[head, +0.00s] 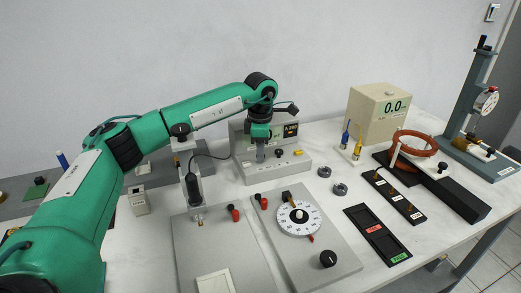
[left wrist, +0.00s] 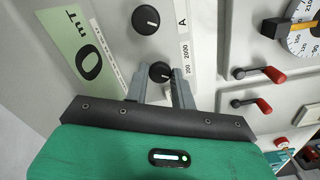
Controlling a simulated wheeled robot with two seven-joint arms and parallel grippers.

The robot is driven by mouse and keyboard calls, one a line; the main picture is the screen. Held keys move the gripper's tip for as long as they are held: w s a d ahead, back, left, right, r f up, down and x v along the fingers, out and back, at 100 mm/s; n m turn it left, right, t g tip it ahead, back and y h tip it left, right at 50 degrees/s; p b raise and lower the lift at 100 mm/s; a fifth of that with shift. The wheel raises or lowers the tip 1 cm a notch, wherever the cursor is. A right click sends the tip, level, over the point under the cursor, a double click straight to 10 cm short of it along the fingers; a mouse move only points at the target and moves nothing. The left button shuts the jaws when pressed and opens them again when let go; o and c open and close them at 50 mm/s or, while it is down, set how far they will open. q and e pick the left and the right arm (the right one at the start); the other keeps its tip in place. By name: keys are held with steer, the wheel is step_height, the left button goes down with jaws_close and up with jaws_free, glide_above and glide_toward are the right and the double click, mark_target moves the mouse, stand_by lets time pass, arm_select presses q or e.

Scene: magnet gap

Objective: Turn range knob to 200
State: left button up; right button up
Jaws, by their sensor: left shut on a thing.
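The meter (head: 243,165) is a grey box with a sloped front panel at the back centre of the table. In the left wrist view the gripper (left wrist: 160,86) is shut on the small black range knob (left wrist: 160,71), one finger on each side. The knob's light pointer mark faces right, toward a white scale strip (left wrist: 187,58) with 200 and 2000; the exact setting is hard to read. In the head view the gripper hides this knob. My right gripper is not in view.
A second black knob (left wrist: 145,19) sits beside the range knob. A green mT display (left wrist: 80,50) lies left. In front stand plates with red levers (head: 235,215) and a round dial (head: 298,218). A beige box (head: 365,118) and copper ring (head: 418,140) stand to the right.

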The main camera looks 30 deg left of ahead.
arm_select(q)
steer(key=o, duration=1)
steer(key=shift+r, duration=0.15)
step_height(320, 180, up, 14)
steer(key=shift+f+p, duration=0.2)
steer(key=shift+p, duration=0.15)
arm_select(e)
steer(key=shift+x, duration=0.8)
arm_select(q)
steer(key=shift+r, duration=0.1)
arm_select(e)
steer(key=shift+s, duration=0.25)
